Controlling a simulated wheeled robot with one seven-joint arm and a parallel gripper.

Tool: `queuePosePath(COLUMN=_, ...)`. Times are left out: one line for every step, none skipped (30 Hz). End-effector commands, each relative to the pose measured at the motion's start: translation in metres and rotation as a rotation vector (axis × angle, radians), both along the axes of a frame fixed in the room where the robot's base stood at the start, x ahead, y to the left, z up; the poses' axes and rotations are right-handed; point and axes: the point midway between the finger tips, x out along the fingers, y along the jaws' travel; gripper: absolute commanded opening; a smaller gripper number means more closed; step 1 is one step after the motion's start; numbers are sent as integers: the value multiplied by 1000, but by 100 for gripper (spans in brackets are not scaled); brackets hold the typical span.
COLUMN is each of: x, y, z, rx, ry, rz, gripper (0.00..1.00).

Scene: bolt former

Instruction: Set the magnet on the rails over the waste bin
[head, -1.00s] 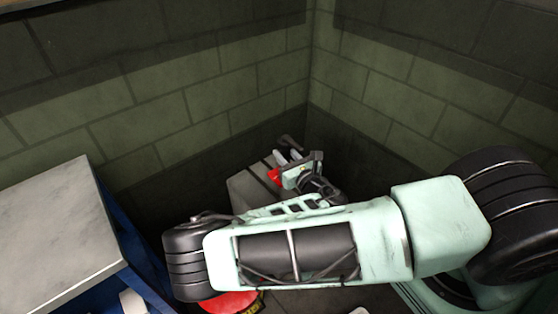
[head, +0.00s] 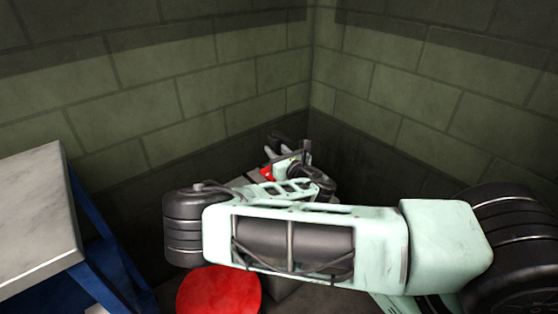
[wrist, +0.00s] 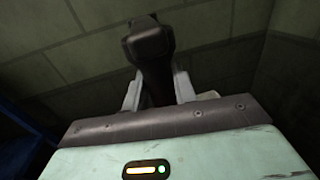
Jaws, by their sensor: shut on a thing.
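My gripper (head: 276,154) is at the far end of my arm, near the wall corner. In the wrist view its two pale fingers (wrist: 158,88) are shut on a dark, blocky thing with a stem, which I take to be the magnet (wrist: 148,38). In the head view the held thing is a small dark shape (head: 288,138) at the fingertips. A grey box top (head: 238,183), perhaps the waste bin, shows behind my arm, mostly hidden. I cannot make out its rails clearly, nor whether the magnet touches anything. A small red part (head: 267,173) shows beside the gripper.
A grey-topped table (head: 35,215) with a blue frame (head: 100,265) stands at the left. A round red disc (head: 218,291) is low in front, partly behind my arm. Block walls (head: 200,95) meet in a corner behind the gripper.

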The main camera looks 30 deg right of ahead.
Motion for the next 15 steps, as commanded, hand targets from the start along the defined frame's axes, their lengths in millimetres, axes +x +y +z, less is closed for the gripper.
queuePosePath(x=5, y=-3, z=-10, rx=1, ry=-6, rz=0, gripper=0)
queuePosePath(x=8, y=-4, z=-11, rx=1, ry=-6, rz=0, gripper=0)
queuePosePath(x=11, y=-6, z=-14, rx=1, ry=-7, rz=0, gripper=0)
queuePosePath(x=13, y=-8, z=-16, rx=1, ry=-6, rz=1, gripper=0)
queuePosePath(x=16, y=-9, z=-18, rx=1, ry=-6, rz=1, gripper=0)
queuePosePath(x=19, y=-11, z=-20, rx=1, ry=-6, rz=1, gripper=0)
queuePosePath(x=21, y=-13, z=-22, rx=1, ry=-6, rz=1, gripper=0)
queuePosePath(x=24, y=-14, z=-23, rx=1, ry=-7, rz=2, gripper=0)
queuePosePath(x=27, y=-16, z=-26, rx=1, ry=-6, rz=3, gripper=0)
queuePosePath(x=29, y=-18, z=-28, rx=1, ry=-6, rz=3, gripper=0)
queuePosePath(x=31, y=-20, z=-28, rx=1, ry=-7, rz=3, gripper=0)
queuePosePath(x=34, y=-22, z=-30, rx=1, ry=-7, rz=3, gripper=0)
queuePosePath(x=36, y=-23, z=-31, rx=1, ry=-6, rz=3, gripper=0)
queuePosePath(x=37, y=-25, z=-32, rx=1, ry=-6, rz=3, gripper=0)
queuePosePath(x=39, y=-27, z=-33, rx=0, ry=-6, rz=3, gripper=0)
